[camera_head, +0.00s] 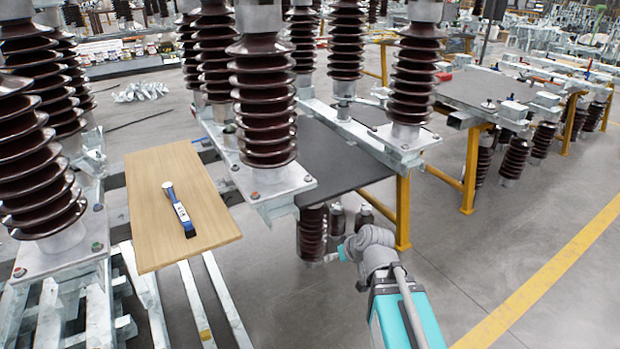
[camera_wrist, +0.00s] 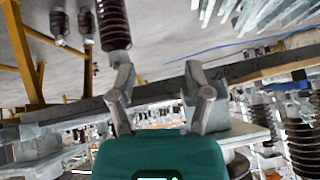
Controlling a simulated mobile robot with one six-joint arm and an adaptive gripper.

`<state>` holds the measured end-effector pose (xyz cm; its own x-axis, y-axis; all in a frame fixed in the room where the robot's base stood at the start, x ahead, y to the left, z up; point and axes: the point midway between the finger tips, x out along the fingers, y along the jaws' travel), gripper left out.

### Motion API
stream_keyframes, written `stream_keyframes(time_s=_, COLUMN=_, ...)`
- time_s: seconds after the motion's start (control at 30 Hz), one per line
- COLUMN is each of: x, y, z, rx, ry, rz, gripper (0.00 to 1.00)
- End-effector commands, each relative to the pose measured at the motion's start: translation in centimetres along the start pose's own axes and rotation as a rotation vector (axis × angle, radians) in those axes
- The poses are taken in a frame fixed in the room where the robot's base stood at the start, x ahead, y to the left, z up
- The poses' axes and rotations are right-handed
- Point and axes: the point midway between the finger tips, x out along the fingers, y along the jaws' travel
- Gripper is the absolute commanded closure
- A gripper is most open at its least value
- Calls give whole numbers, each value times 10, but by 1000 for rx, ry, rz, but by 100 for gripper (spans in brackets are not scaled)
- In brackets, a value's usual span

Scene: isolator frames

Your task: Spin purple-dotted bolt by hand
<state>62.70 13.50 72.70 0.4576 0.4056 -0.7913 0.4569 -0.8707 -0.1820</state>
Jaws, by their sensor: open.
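Small bolts with coloured dots sit at the corners of the metal base plates under the brown ribbed insulators. On the middle front frame, one bolt (camera_head: 255,195) looks reddish and another bolt (camera_head: 307,180) sits at the right corner. More bolts show on the left plate, one at its front corner (camera_head: 19,272). The dots are too small for me to tell which is purple. My gripper (camera_wrist: 161,88) is open and empty in the wrist view, its two grey fingers apart. In the head view my gripper (camera_head: 342,253) is low, right of the middle frame, apart from the bolts.
A wooden board (camera_head: 150,225) at left carries a blue-and-white tool (camera_head: 180,210). Tall brown insulators (camera_head: 262,100) crowd the left and middle. A dark table (camera_head: 340,160) with yellow legs (camera_head: 403,210) stands behind my gripper. The grey floor (camera_head: 480,260) at right is clear.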

Motion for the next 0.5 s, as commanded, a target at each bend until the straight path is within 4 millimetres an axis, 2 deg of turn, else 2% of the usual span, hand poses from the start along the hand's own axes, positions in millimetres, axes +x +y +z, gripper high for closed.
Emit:
stream_keyframes(time_s=0.1, x=-5, y=18, z=22, rx=57, ry=-117, rz=24, gripper=35)
stream_keyframes(time_s=0.2, x=-9, y=29, z=35, rx=92, ry=-191, rz=36, gripper=35)
stream_keyframes(time_s=0.5, x=-18, y=50, z=58, rx=159, ry=-345, rz=26, gripper=35)
